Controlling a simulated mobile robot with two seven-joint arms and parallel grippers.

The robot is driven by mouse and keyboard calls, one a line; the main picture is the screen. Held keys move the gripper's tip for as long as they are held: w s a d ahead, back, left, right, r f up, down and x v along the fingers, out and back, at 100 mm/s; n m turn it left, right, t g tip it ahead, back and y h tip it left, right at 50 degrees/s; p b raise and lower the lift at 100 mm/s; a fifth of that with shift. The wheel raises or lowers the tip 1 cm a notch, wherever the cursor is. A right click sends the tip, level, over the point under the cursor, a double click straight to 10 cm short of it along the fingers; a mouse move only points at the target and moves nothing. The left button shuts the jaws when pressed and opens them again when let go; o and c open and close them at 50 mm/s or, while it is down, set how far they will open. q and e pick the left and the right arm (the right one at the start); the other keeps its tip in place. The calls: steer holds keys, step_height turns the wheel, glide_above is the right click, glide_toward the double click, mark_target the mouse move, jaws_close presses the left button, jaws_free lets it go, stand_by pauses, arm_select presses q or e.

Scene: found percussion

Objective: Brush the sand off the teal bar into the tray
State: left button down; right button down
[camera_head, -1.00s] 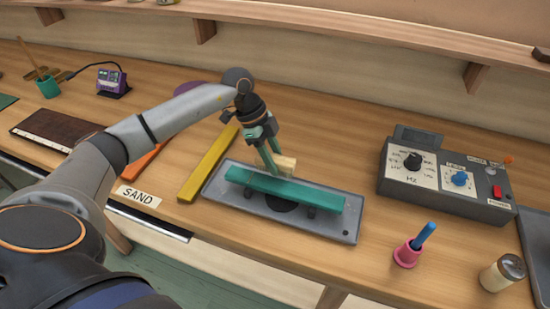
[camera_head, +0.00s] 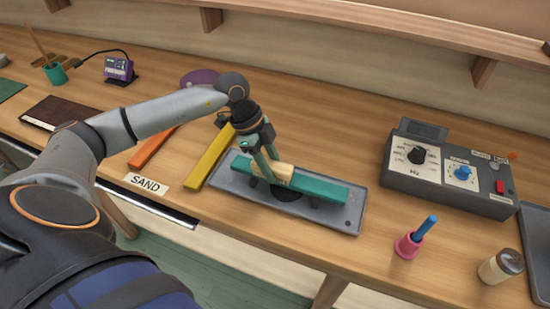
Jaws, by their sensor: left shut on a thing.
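The teal bar (camera_head: 315,187) lies lengthwise over the grey tray (camera_head: 345,219), raised on small dark supports. My left gripper (camera_head: 268,163) is shut on a pale yellow block-like brush (camera_head: 285,171). The brush is at the bar's top, left of its middle; whether it touches the bar I cannot tell for certain. My right gripper is not in view.
A control box (camera_head: 450,170) with knobs stands right of the tray. A pink holder with a blue stick (camera_head: 408,245) and a jar (camera_head: 501,267) stand near the front edge. Yellow (camera_head: 209,157) and orange (camera_head: 152,148) bars and a SAND label (camera_head: 146,183) lie to the left.

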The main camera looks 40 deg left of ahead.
arm_select(q)
steer(key=shift+s+d, duration=0.15)
steer(key=shift+s, duration=0.4)
steer(key=shift+r, duration=2.55)
